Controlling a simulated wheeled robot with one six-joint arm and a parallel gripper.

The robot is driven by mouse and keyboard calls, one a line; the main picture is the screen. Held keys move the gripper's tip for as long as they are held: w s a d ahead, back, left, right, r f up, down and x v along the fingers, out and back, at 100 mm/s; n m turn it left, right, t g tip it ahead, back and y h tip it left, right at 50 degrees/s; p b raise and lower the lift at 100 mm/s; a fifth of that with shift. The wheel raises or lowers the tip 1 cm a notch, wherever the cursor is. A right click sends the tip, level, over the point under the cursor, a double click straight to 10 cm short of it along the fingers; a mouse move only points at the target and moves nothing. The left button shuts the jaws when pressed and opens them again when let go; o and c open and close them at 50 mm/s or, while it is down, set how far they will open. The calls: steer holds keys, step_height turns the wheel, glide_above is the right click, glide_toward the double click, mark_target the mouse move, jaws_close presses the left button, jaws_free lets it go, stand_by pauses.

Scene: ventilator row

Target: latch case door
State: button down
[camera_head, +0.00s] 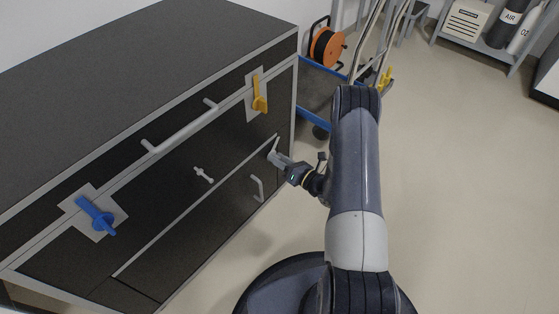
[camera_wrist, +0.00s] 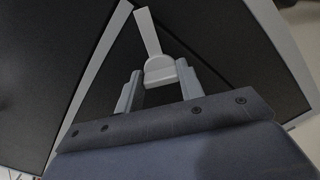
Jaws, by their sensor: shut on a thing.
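The case is a dark cabinet (camera_head: 150,75) with pale grey edges, at the left in the head view. A pale lever (camera_head: 276,144) sits at the right part of its front. In the wrist view the lever (camera_wrist: 149,35) runs up from a rounded base between my fingers. My gripper (camera_head: 275,156) reaches the front from the right and is shut on the lever; it also shows in the wrist view (camera_wrist: 158,88). A blue latch (camera_head: 99,217) is at the front's left and a yellow latch (camera_head: 260,95) at its upper right, each on a pale plate.
A long bar handle (camera_head: 180,130) and a small pale knob (camera_head: 203,175) stick out from the front. A lower handle (camera_head: 258,188) is below my gripper. A blue-framed cart (camera_head: 317,80) with an orange reel (camera_head: 327,47) stands behind. The floor at right is clear.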

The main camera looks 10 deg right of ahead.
steer(key=m, duration=1.1)
steer(key=shift+f, duration=0.15)
stand_by(0.5)
steer(key=c, duration=0.9)
jaws_free()
steer(key=shift+d, duration=0.1)
steer(key=p+v, duration=0.2)
steer(key=v, duration=0.8)
steer(key=shift+s+d, duration=0.15)
steer(key=shift+s, duration=0.15)
